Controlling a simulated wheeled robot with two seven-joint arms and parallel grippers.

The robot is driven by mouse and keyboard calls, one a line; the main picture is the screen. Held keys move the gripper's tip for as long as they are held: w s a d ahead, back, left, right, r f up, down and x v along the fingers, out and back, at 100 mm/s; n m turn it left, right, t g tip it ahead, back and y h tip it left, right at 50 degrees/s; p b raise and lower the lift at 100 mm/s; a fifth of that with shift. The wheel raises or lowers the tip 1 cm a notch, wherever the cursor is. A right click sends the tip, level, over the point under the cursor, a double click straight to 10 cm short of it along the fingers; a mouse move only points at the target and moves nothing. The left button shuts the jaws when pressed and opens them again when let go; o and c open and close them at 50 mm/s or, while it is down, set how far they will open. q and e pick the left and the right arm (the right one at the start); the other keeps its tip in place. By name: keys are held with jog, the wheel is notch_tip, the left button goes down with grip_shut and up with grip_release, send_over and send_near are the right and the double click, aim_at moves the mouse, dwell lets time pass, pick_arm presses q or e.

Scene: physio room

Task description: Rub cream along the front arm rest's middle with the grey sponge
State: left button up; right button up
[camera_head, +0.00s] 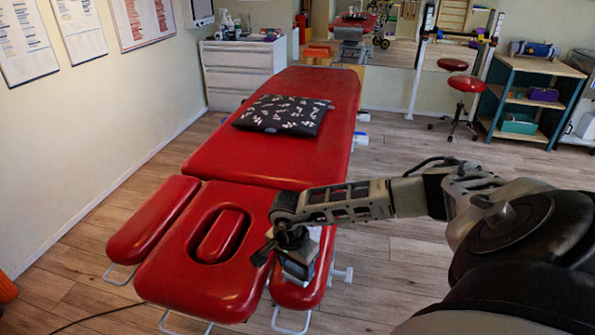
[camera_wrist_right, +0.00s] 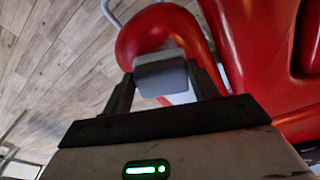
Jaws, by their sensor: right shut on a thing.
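My right gripper (camera_head: 294,250) points down over the red padded arm rest (camera_head: 302,292) at the near right side of the red treatment table (camera_head: 268,158). It is shut on the grey sponge (camera_head: 298,270), which is at or just above the arm rest's middle; I cannot tell whether they touch. In the right wrist view the grey sponge (camera_wrist_right: 161,76) sits between the two fingertips (camera_wrist_right: 162,82), with the red arm rest (camera_wrist_right: 150,28) behind it. No cream shows on the visible red surface. My left gripper is not in view.
The head section with its face hole (camera_head: 220,232) is just left of the sponge. A second red arm rest (camera_head: 152,218) is at the far left side. A dark patterned pillow (camera_head: 283,114) lies on the table. The wooden floor on the right is clear around a red stool (camera_head: 464,86).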

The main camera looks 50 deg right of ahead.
jog(key=shift+s+a, duration=0.25)
jog(key=shift+a, duration=0.2)
notch_tip(320, 180, up, 3)
jog(key=shift+d+f+p, duration=0.1)
jog(key=shift+f+p, duration=0.05)
jog(key=shift+p, duration=0.6)
notch_tip(320, 180, up, 3)
jog(key=shift+p, duration=1.1)
jog(key=shift+w+r, duration=0.1)
jog(key=shift+r, duration=1)
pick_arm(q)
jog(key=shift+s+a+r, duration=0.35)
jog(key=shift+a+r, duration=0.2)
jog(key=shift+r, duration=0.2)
pick_arm(e)
jog(key=shift+r, duration=0.1)
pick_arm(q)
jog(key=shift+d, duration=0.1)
